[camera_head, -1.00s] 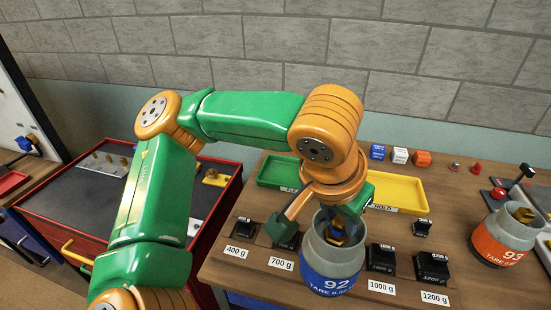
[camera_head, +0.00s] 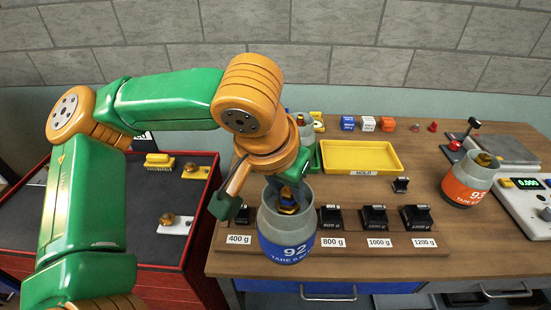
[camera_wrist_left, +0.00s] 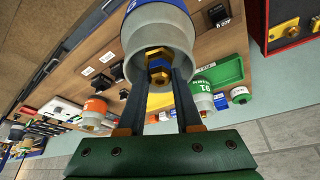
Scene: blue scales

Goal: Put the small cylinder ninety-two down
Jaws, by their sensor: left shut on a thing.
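Small cylinder ninety-two (camera_head: 287,235) is a grey bottle with a blue band marked 92 and a brass valve in its open collar. My left gripper (camera_head: 288,192) points down into the collar, shut on the valve. The cylinder looks about upright, in front of the weight rack, and hides part of it. I cannot tell how far its base is above the bench. In the left wrist view the cylinder (camera_wrist_left: 158,38) shows its collar, with the two dark fingers (camera_wrist_left: 160,76) on the brass valve. My right gripper is not in view.
Black weights (camera_head: 375,217) stand on the wooden rack. Behind are a yellow tray (camera_head: 362,157), a partly hidden green tray and green-banded cylinder 91 (camera_wrist_left: 201,95). Orange-banded cylinder 93 (camera_head: 466,182) stands right, beside a scale (camera_head: 527,206). A red cabinet (camera_head: 200,225) is left.

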